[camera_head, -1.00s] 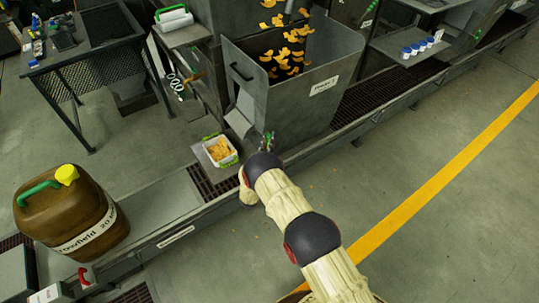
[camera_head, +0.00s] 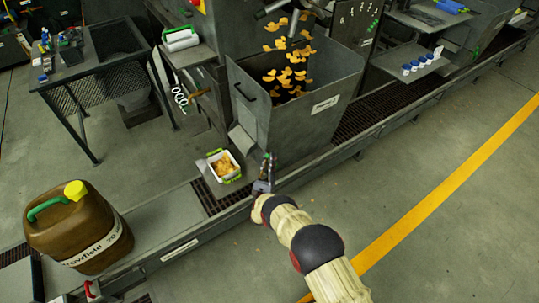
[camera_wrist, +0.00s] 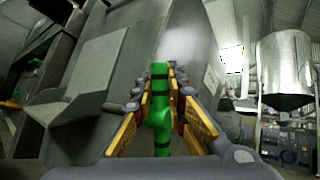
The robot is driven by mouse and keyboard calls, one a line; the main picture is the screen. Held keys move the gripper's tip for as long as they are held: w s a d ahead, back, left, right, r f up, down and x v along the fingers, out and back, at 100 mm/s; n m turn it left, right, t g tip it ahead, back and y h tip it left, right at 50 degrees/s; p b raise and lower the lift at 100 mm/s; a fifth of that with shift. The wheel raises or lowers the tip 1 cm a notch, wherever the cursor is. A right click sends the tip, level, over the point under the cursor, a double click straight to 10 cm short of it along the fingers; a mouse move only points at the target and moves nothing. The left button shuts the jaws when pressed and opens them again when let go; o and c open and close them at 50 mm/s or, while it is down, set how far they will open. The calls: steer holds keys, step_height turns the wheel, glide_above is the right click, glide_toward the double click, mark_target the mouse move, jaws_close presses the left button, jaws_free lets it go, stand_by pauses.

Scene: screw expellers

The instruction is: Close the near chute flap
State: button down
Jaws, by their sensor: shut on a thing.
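The near chute (camera_head: 243,142) is a grey metal spout low on the front left of the large hopper. It also shows as an angled grey trough at the left of the wrist view (camera_wrist: 88,75). My gripper (camera_head: 265,172) is beside the hopper's lower corner, right of the spout. In the wrist view my gripper (camera_wrist: 160,105) has its yellow-padded fingers on both sides of a green handle (camera_wrist: 160,122) with dark bands, and is shut on it. The handle stands upright in that view. How it joins the flap is hidden, and I cannot tell the flap's exact position.
A white tub with green trim (camera_head: 224,166) holds orange-brown pieces below the spout. The hopper (camera_head: 310,125) holds orange flakes. A brown jug (camera_head: 80,235) stands at the lower left. A ledge runs along the machines. The floor (camera_head: 440,160) at the right is clear.

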steer(key=shift+s+f, duration=0.1)
stand_by(0.3)
steer(key=c, duration=1.9)
jaws_free()
steer(key=shift+o, duration=0.7)
steer(key=v, duration=1.1)
steer(key=shift+s+f, duration=0.25)
steer(key=shift+f, duration=0.1)
steer(key=shift+a, duration=0.15)
